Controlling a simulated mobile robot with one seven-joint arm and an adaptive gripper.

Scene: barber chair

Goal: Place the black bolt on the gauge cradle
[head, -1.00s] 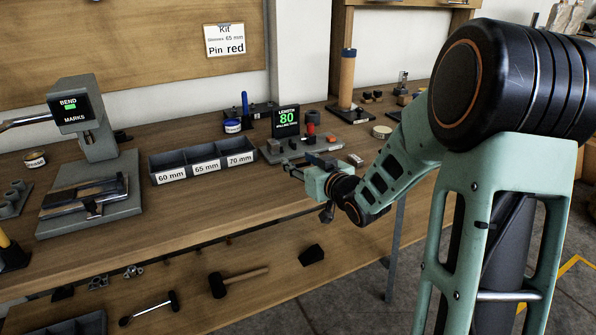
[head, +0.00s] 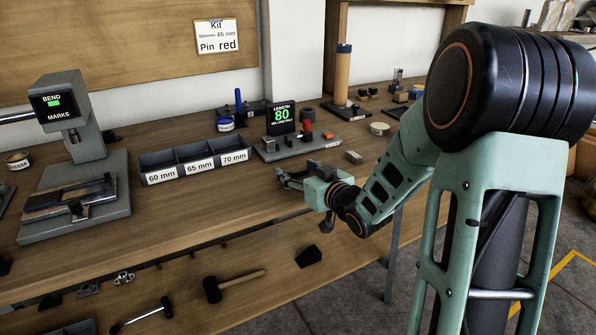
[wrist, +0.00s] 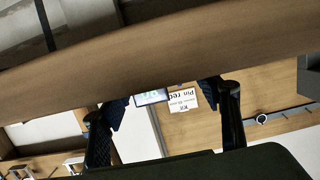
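The gauge, with a green "80" on its black display (head: 281,118), stands on the bench. Its grey base (head: 290,149) carries small grey, dark and red parts. I cannot tell which part is the cradle. I cannot make out the black bolt with certainty in either view. My gripper (head: 283,178) is over the front part of the bench, in front of the gauge base. In the wrist view, which is upside down, the two dark fingers of my gripper (wrist: 165,120) are apart, with nothing visible held between them. The gauge display (wrist: 152,97) shows beyond them.
A three-part bin (head: 194,161) labelled 60, 65 and 70 mm stands left of the gauge. The bend press (head: 75,150) is farther left. A small grey block (head: 353,157) lies behind my gripper. A mallet (head: 235,284) lies on the lower shelf. The bench front is largely clear.

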